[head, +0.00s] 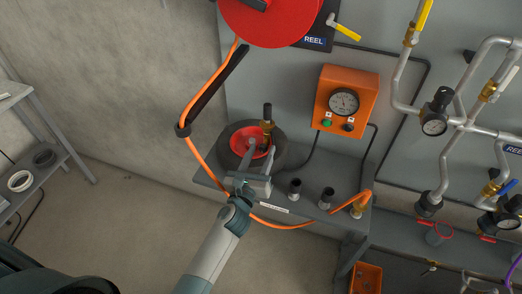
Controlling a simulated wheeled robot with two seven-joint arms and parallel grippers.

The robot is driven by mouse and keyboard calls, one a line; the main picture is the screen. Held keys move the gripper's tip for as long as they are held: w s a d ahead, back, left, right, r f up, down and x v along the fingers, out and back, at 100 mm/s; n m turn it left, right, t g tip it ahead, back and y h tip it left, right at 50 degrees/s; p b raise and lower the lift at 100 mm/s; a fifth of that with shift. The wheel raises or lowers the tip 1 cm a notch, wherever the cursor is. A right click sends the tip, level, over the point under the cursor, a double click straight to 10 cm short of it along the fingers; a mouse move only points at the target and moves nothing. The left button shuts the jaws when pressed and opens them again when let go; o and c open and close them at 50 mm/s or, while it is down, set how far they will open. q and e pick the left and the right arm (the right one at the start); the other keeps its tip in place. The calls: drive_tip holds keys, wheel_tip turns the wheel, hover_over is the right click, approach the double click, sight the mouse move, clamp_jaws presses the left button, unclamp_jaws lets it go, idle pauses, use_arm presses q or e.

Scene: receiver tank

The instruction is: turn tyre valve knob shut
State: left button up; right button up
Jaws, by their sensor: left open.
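A black tyre (278,152) with a red rim (236,141) lies on a grey bench shelf against the panel. A brass valve fitting (266,127) with a dark upright top (267,109) stands at the tyre's far right side. I cannot make out a separate knob on it. My left gripper (253,152) is open over the near part of the tyre and rim, just in front of the brass fitting. It hides part of the rim, and I cannot tell whether it touches anything. My right gripper is not in view.
An orange hose (190,155) hangs from the red reel (275,18) and loops below the bench. An orange gauge box (346,98) is on the panel. Short black-topped posts (295,187) stand right of the gripper. Silver pipes (402,82) fill the right. Floor at left is clear.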

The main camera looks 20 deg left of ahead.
use_arm(q)
drive_tip(key=shift+w, duration=0.25)
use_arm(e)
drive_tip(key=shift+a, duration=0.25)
use_arm(q)
clamp_jaws()
drive_tip(key=c, duration=1)
unclamp_jaws()
